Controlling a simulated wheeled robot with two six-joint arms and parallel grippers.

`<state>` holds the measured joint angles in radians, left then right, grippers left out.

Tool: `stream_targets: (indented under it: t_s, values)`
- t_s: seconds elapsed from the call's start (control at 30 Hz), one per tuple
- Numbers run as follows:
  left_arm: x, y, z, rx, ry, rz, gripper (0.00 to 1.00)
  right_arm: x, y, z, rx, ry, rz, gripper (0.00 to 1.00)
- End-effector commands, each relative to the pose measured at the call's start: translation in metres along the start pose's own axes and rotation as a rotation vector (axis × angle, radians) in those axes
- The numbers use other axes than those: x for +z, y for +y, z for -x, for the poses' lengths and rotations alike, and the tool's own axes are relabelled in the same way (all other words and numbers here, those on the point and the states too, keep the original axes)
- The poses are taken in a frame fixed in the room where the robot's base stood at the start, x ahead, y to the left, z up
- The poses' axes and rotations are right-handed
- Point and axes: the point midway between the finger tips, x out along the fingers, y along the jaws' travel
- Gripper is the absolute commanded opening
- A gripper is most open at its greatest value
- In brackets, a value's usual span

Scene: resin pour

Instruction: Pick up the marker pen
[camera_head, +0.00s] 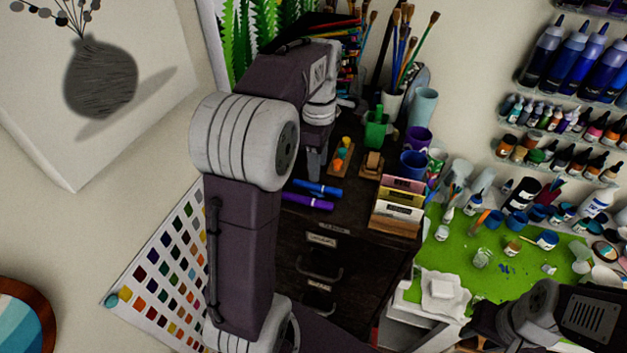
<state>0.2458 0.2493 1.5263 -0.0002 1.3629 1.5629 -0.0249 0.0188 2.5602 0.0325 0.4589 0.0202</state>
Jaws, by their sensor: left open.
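Two marker pens lie on the dark top of a drawer cabinet, a blue marker (318,188) and a purple marker (307,202) just in front of it. My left arm reaches up from the bottom and bends over the cabinet. My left gripper (315,172) points down with its fingertips just behind the blue marker; it is open and holds nothing that I can see. I cannot tell how high the tips are. My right gripper (484,326) is a dark shape at the lower right, far from the markers; its fingers are unclear.
Behind the markers stand a small wooden holder (341,158), a green container (376,130) and brush cups. A card box (399,205) stands to the right. A green mat (450,262) with paint pots lies further right. My forearm hides the cabinet's left part.

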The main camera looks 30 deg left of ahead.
Motion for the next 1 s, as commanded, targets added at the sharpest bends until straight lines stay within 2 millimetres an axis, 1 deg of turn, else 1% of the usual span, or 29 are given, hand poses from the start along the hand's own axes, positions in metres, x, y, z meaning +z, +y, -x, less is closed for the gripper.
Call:
stream_targets:
  t_s: [0.03, 0.1, 0.23, 0.3, 0.43, 0.5, 0.53, 0.63, 0.8, 0.87, 0.9, 0.93, 0.97, 1.0]
  values:
    - [0.000, -0.001, -0.006, -0.004, 0.000, -0.001, 0.42, 0.000, 0.000, 0.004, 0.000, 0.000, 0.000, 0.36]
    - [0.000, 0.000, -0.014, -0.003, 0.000, -0.001, 0.42, -0.001, 0.000, 0.005, 0.000, 0.000, 0.000, 0.36]
    - [0.000, 0.000, -0.019, 0.000, 0.000, -0.002, 0.42, -0.001, 0.000, 0.006, 0.000, 0.000, 0.000, 0.36]
    - [0.001, 0.000, -0.024, -0.003, 0.000, -0.002, 0.42, -0.001, 0.000, 0.011, 0.000, 0.000, 0.000, 0.36]
    - [0.002, 0.001, -0.046, -0.007, 0.000, -0.002, 0.42, -0.003, -0.001, 0.027, 0.000, 0.000, 0.000, 0.36]
    - [0.002, 0.001, -0.059, -0.004, 0.000, -0.002, 0.42, -0.003, -0.001, 0.026, 0.000, 0.001, 0.000, 0.36]
    - [0.002, 0.002, -0.063, -0.003, 0.000, -0.002, 0.42, -0.003, -0.001, 0.027, 0.000, 0.000, 0.000, 0.36]
    - [0.002, 0.002, -0.070, 0.000, 0.000, -0.002, 0.42, -0.003, -0.001, 0.027, 0.000, 0.000, 0.000, 0.36]
    - [0.002, 0.002, -0.070, 0.001, 0.000, -0.002, 0.42, -0.003, -0.001, 0.026, 0.000, 0.000, 0.000, 0.36]
    - [0.002, 0.002, -0.070, 0.001, 0.000, -0.002, 0.26, -0.003, -0.001, 0.026, 0.000, 0.000, 0.000, 0.36]
    - [0.002, 0.002, -0.070, 0.001, 0.000, -0.002, 0.14, -0.003, -0.001, 0.026, 0.000, 0.000, 0.000, 0.36]
    - [0.002, 0.002, -0.070, 0.001, 0.000, -0.002, 0.06, -0.003, -0.001, 0.026, 0.000, 0.000, 0.000, 0.36]
    - [0.002, 0.002, -0.070, 0.001, 0.000, -0.002, 0.00, -0.003, -0.001, 0.026, 0.000, 0.000, 0.000, 0.36]
    - [0.002, 0.002, -0.070, 0.001, 0.000, -0.002, 0.00, -0.003, -0.001, 0.026, 0.000, 0.000, 0.000, 0.36]
